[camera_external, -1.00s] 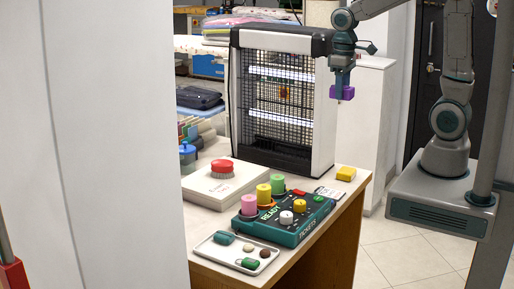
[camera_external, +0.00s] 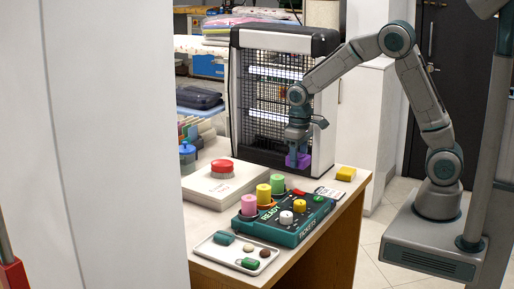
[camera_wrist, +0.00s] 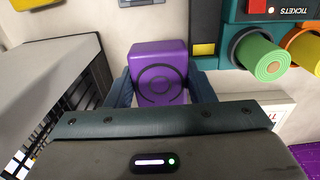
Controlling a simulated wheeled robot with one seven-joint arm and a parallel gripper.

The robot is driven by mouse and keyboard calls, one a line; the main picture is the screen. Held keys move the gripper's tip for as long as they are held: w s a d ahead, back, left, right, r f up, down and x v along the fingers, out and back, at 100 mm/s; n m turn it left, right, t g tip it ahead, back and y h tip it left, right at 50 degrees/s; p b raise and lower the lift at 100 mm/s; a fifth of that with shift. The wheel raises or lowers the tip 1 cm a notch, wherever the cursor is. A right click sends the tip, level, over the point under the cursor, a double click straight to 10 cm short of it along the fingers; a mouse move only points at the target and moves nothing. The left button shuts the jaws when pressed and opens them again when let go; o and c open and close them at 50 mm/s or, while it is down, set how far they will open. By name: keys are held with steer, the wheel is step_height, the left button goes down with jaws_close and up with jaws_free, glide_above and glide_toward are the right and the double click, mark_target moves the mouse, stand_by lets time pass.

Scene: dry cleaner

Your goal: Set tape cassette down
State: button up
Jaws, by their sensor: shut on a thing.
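The tape cassette, a purple block with a ring marking, is between the fingers of my gripper (camera_external: 298,150). In the external view the cassette (camera_external: 298,161) is low over the counter, in front of the caged heater. I cannot tell whether it touches the counter. In the wrist view the cassette (camera_wrist: 158,62) fills the space between the two fingers, and my gripper (camera_wrist: 165,85) is shut on its sides. The underside of the cassette is hidden.
The tall black-and-white caged heater (camera_external: 318,110) stands close behind. A green ticket console (camera_external: 292,235) with coloured rolls is in front, a yellow block (camera_external: 345,173) to the right. A white box with a red knob (camera_external: 222,180) and a tray (camera_external: 218,255) are left. Bare counter (camera_external: 325,180) shows near the cassette.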

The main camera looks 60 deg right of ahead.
step_height(320, 180, down, 8)
steer(key=shift+f, duration=0.1)
stand_by(0.4)
steer(key=shift+f, duration=0.1)
steer(key=o, duration=0.5)
steer(key=shift+f, duration=0.15)
steer(key=shift+o, duration=1)
